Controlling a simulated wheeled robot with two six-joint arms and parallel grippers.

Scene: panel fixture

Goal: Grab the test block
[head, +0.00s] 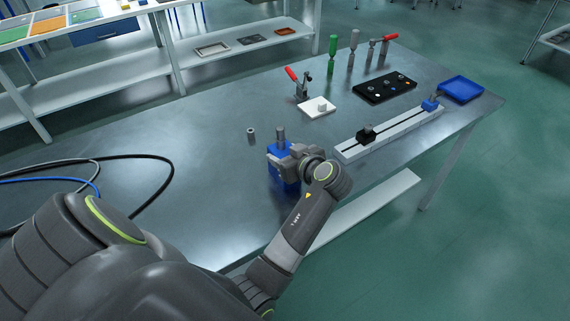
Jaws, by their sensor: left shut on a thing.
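A blue block-like body (285,181) with a grey upright post (281,132) at its top stands near the front edge of the metal table; I take it to be the test block. My left gripper (281,156) is at the upper part of this block, reaching in from the right side of it, and is shut on it. The gripper body hides part of the block, and the exact contact of the fingertips is hard to see. Whether the block's base touches the table cannot be told. My right gripper is not in view.
A small grey cylinder (251,135) stands left of the block. A white rail with a black slider (366,135) lies to the right. Behind are a red-handled clamp (302,86), a white plate (317,107), a black panel (385,88) and a blue tray (460,90). Cables lie left.

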